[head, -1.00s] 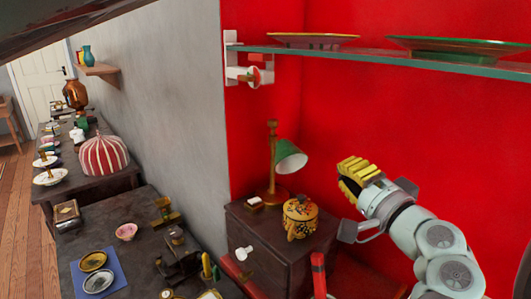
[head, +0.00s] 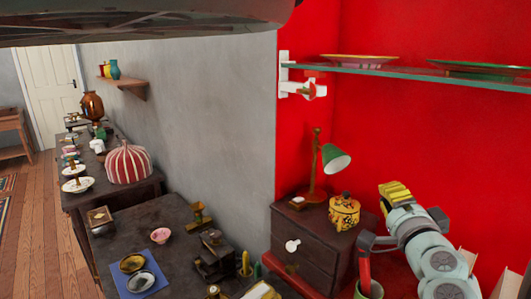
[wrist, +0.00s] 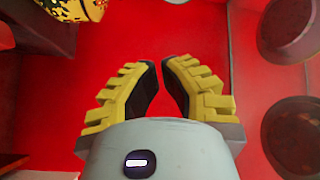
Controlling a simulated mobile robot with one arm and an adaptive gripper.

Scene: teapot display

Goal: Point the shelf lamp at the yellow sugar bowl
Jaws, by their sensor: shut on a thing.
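The shelf lamp (head: 315,165), with a brass stem and green shade (head: 336,157), stands on a dark drawer cabinet in the head view. Its pale opening faces down and to the right. The yellow sugar bowl (head: 344,212), dark-patterned and lidded, stands on the same cabinet, below and slightly right of the shade. It also shows cut off at the top left of the wrist view (wrist: 88,18). My gripper (head: 386,203), with yellow ribbed fingers, is right of the bowl, apart from the lamp. In the wrist view its fingertips (wrist: 162,64) are close together; what they hold cannot be made out.
A glass shelf (head: 415,72) with plates runs above the lamp along the red wall. A red object (head: 365,272) stands upright below my gripper. The dark cabinet (head: 310,237) has a white knob. Crowded tables (head: 180,212) stand at left. Dark round things (wrist: 290,135) lie right in the wrist view.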

